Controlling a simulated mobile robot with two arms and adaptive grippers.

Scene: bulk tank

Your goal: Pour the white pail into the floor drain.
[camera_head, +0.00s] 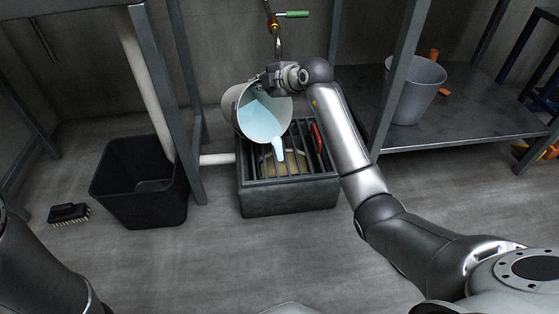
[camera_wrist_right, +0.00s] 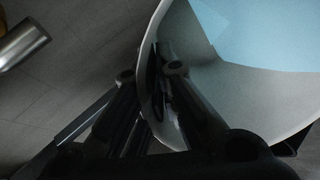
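The white pail (camera_head: 233,103) is tilted over the floor drain (camera_head: 290,195), its mouth facing down and toward me. Pale blue liquid inside the pail runs over its lower lip in a stream (camera_head: 278,148) that falls onto the drain's grate. My right gripper (camera_head: 268,82) is shut on the pail's rim; the right wrist view shows the fingers (camera_wrist_right: 160,85) on either side of the pail wall (camera_wrist_right: 235,95). The drain is a grey box with dark bars on top; a yellowish thing shows under the bars. My left gripper is out of view; only part of my left arm shows.
A black bin (camera_head: 140,185) and a brush (camera_head: 69,213) stand left of the drain. A tap with a green handle (camera_head: 292,14) is above it. A red object (camera_head: 317,138) lies at the grate's right. A grey bucket (camera_head: 416,90) stands on the metal shelf (camera_head: 450,128) at right.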

